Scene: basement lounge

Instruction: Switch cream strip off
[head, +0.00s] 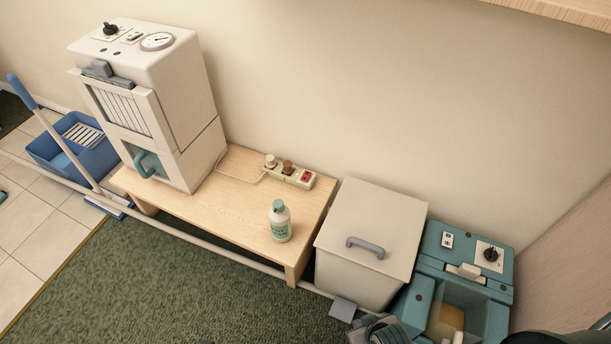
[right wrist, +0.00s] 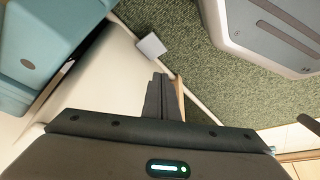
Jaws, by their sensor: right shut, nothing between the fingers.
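The cream power strip (head: 291,174) lies on the wooden low table (head: 238,205), toward its back right by the wall. A red rocker switch (head: 305,177) sits at its right end. I cannot tell which way the rocker is tipped. A cream plug (head: 270,160) and a brown plug (head: 287,167) stand in the strip. My right gripper (right wrist: 162,92) shows in the right wrist view, with its dark fingers together and nothing between them. It is apart from the strip, which does not show in that view. My left gripper is not in view.
A white bottle (head: 280,221) stands on the table in front of the strip. A tall cream machine (head: 150,95) stands at the table's left. A lidded bin (head: 369,240) and a teal machine (head: 470,268) stand to the right. Wall rises close behind the strip.

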